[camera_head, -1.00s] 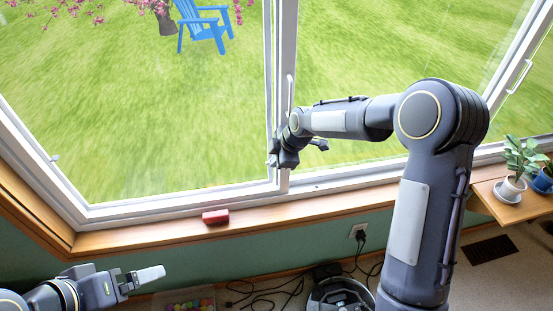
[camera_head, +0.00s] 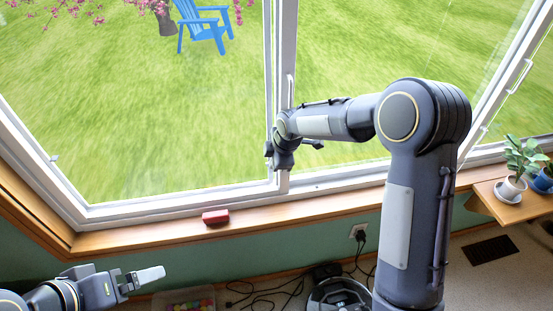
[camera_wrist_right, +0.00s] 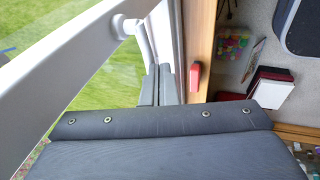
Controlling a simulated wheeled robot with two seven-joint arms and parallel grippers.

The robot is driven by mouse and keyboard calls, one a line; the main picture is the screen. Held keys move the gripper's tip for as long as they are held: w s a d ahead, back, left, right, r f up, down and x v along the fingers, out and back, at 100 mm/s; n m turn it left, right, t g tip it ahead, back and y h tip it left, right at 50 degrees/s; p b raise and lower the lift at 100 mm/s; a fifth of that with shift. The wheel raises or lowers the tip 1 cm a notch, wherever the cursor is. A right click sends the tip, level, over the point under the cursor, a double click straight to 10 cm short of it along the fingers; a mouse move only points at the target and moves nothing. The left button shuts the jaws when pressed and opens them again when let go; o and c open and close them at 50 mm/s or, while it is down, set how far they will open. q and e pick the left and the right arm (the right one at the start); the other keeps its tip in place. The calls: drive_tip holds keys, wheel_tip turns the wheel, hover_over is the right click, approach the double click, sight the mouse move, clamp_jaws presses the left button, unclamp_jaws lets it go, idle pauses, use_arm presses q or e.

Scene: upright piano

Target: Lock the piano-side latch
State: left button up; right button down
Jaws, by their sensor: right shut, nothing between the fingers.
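My right gripper (camera_head: 271,157) is at the lower end of the white window post in the head view. Its fingers show in the right wrist view (camera_wrist_right: 160,84), shut and empty. A white latch (camera_wrist_right: 142,38) with a round base and a short lever sits on the window frame there, its lever reaching toward the fingertips. I cannot tell whether they touch. In the head view the gripper hides this spot. A white upright handle (camera_head: 290,92) is higher on the post. No piano is visible. My left gripper (camera_head: 150,275) is low at the left, away from the window; its finger gap is unclear.
A red block (camera_head: 215,217) lies on the wooden sill (camera_head: 150,237), left of the right gripper. Potted plants (camera_head: 522,160) stand on a wooden shelf (camera_head: 510,205) at the right. Cables and a bin of colourful items (camera_head: 185,301) are on the floor below.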

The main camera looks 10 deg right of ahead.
drive_tip(key=shift+a+f+h, duration=0.15)
drive_tip(key=shift+f+h, duration=0.25)
drive_tip(key=shift+h, duration=0.4)
drive_tip(key=f+n+h+b, duration=0.1)
drive_tip(key=h, duration=0.3)
drive_tip(key=f+h+b, duration=0.1)
drive_tip(key=f+h, duration=0.1)
drive_tip(key=h, duration=0.2)
drive_tip(key=f+n+h+b, duration=0.1)
drive_tip(key=f+h, duration=0.1)
drive_tip(key=h, duration=0.2)
drive_tip(key=shift+d+n+t, duration=0.3)
drive_tip(key=shift+t, duration=0.1)
drive_tip(key=shift+r, duration=0.1)
drive_tip(key=shift+r+p, duration=0.45)
drive_tip(key=shift+r, duration=0.25)
